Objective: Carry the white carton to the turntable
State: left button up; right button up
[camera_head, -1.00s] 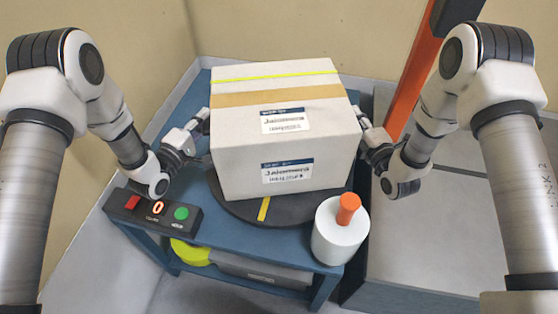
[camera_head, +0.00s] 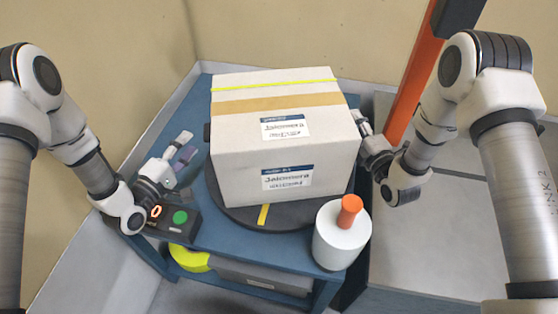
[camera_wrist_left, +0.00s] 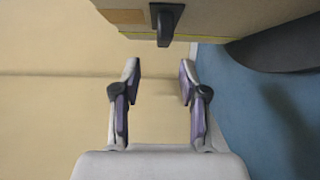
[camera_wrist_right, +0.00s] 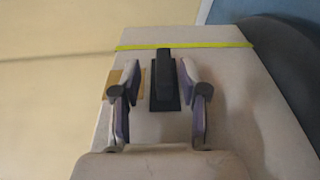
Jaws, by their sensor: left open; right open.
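The white carton (camera_head: 285,140), with a tan tape band, a yellow-green stripe and two labels, stands upright on the black round turntable (camera_head: 240,211). My left gripper (camera_head: 186,146) is open and empty, apart from the carton's left side. The left wrist view shows a dark handle (camera_wrist_left: 165,22) on the carton beyond the left fingers (camera_wrist_left: 158,72). My right gripper (camera_head: 361,125) is at the carton's right side, partly hidden in the head view. In the right wrist view its open fingers (camera_wrist_right: 161,76) are on either side of another dark handle (camera_wrist_right: 165,75).
The turntable is on a blue table (camera_head: 215,232). A control box (camera_head: 177,222) with a green button is at front left, below my left gripper. A white cylinder with an orange knob (camera_head: 342,236) is at front right. An orange post (camera_head: 413,80) rises behind my right arm.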

pick_arm(q)
jog(key=v, duration=0.4)
jog(key=shift+s+a, duration=0.1)
jog(key=shift+s, duration=0.05)
pick_arm(e)
jog(key=v, duration=1.2)
